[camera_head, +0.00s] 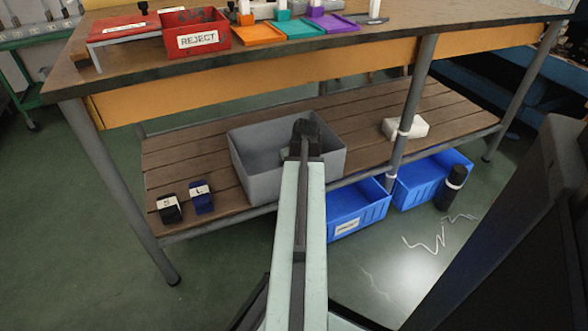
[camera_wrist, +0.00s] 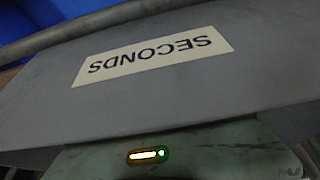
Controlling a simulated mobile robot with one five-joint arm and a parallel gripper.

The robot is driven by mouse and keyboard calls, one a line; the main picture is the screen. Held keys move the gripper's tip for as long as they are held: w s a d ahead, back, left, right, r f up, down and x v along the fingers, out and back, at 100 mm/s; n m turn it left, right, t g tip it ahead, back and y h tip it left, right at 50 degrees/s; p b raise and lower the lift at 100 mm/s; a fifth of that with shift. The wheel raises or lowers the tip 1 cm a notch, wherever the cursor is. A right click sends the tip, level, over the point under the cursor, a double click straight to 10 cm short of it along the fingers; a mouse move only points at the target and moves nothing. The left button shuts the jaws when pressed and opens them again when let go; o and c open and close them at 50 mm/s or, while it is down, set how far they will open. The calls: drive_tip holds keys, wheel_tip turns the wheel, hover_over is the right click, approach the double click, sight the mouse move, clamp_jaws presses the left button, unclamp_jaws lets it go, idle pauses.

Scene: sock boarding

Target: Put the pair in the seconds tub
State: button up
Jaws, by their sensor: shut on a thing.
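The seconds tub (camera_head: 262,180) is a grey open box on the lower shelf of the bench. In the wrist view its grey wall (camera_wrist: 200,90) fills the picture, with the SECONDS label (camera_wrist: 155,55) upside down. My gripper (camera_head: 305,132) is dark and shows over the tub's opening at the end of my pale green arm. It is shut on the pair, which I cannot tell apart from the dark jaws. The fingertips are not visible in the wrist view. The tub's floor is partly hidden by my arm.
Two blue crates (camera_head: 365,212) (camera_head: 440,170) stand on the floor below the shelf. Small dark blocks marked S (camera_head: 169,210) and L (camera_head: 202,198) sit left of the tub. A white box (camera_head: 405,128) is right. The red REJECT bin (camera_head: 198,40) stands on the bench top.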

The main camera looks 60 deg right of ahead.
drive_tip(key=shift+f+b, duration=0.35)
drive_tip(key=shift+f, duration=0.1)
drive_tip(key=o, duration=1.5)
drive_tip(key=shift+a, duration=0.1)
drive_tip(key=shift+s, duration=0.1)
drive_tip(key=p+v, duration=1.2)
drive_tip(key=v, duration=0.1)
drive_tip(key=shift+w+r, duration=0.2)
drive_tip(key=shift+w, duration=0.05)
